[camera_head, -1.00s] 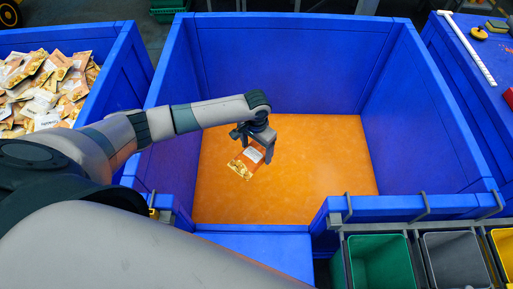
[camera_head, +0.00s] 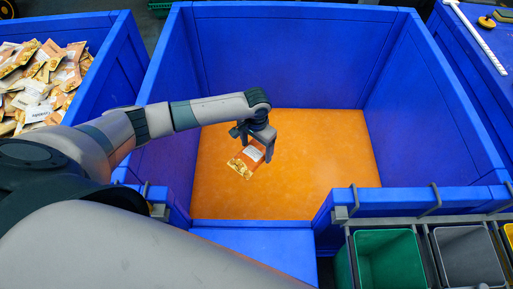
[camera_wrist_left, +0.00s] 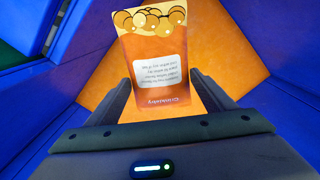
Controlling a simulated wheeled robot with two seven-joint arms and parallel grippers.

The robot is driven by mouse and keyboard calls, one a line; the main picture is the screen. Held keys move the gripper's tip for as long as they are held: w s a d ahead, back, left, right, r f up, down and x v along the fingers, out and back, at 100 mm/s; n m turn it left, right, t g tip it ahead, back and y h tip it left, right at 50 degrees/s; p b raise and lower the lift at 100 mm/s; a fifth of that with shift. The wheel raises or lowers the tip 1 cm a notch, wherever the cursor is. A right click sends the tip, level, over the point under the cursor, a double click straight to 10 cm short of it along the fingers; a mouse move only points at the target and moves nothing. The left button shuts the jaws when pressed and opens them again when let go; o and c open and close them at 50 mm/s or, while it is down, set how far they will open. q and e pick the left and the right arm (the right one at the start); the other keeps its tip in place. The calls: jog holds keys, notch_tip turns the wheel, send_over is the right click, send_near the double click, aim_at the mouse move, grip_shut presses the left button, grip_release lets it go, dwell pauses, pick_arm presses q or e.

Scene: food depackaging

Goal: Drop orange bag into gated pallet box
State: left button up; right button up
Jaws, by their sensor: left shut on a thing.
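The orange bag (camera_head: 247,158) hangs from my left gripper (camera_head: 257,147), over the inside of the blue gated pallet box (camera_head: 285,50). In the left wrist view the bag (camera_wrist_left: 153,55) shows its printed face with a white label, between the two fingers of my left gripper (camera_wrist_left: 160,100). My left gripper is shut on the bag. The box has an orange floor (camera_head: 320,165), and the bag is in front of its left part. How high the bag is above the floor is hard to tell. My right gripper is not in view.
Another blue box (camera_head: 110,75) at the left holds many similar bags (camera_head: 40,85). A green bin (camera_head: 388,260) and a grey bin (camera_head: 468,257) hang at the front right. A blue table (camera_head: 460,45) stands at the right. The box floor is otherwise empty.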

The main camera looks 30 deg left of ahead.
pick_arm(q)
jog(key=o, duration=1.2)
jog(key=shift+r, duration=0.15)
notch_tip(320, 180, up, 17)
jog(key=b, duration=0.3)
jog(key=shift+s, duration=0.1)
dwell(0.7)
